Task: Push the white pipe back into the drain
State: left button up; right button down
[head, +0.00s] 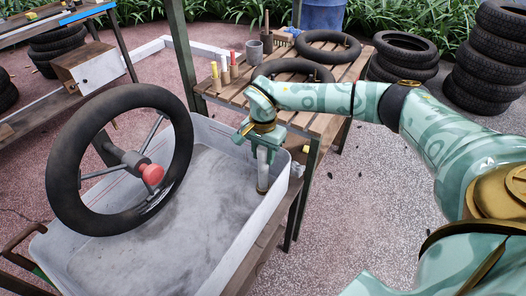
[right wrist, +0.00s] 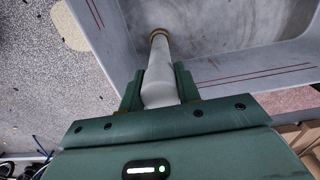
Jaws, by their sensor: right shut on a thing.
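The white pipe (head: 262,172) stands upright in the right corner area of the grey tub (head: 277,202). Its lower end has a brass-coloured ring at the tub floor. In the right wrist view the pipe (right wrist: 160,80) runs away from my gripper to that brass ring (right wrist: 159,33), where the drain is; how deep it sits there I cannot tell. My right gripper (head: 263,146) comes from above and is shut on the pipe's upper part. It also shows in the right wrist view (right wrist: 160,90), a finger on each side of the pipe. My left gripper is out of view.
A black wheel with a red hub (head: 152,174) stands over the tub's left side. A slatted wooden table (head: 338,83) behind the tub holds tyres, a grey cup (head: 254,53) and several small bottles. Stacked tyres (head: 490,62) stand at the back right. The tub floor is otherwise bare.

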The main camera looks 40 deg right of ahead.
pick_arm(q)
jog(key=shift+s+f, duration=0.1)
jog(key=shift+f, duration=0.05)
pick_arm(e)
jog(key=shift+f, duration=0.55)
jog(key=c, duration=0.9)
grip_release()
pick_arm(q)
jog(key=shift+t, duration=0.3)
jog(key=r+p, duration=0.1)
jog(key=p, duration=0.1)
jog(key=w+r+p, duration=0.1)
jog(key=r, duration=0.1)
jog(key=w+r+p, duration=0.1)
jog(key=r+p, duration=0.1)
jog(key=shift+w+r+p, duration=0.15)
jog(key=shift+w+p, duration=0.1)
jog(key=shift+p, duration=0.1)
pick_arm(e)
notch_tip(320, 180, up, 16)
jog(key=shift+r, duration=0.1)
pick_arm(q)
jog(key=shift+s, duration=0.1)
pick_arm(e)
jog(key=shift+s, duration=0.1)
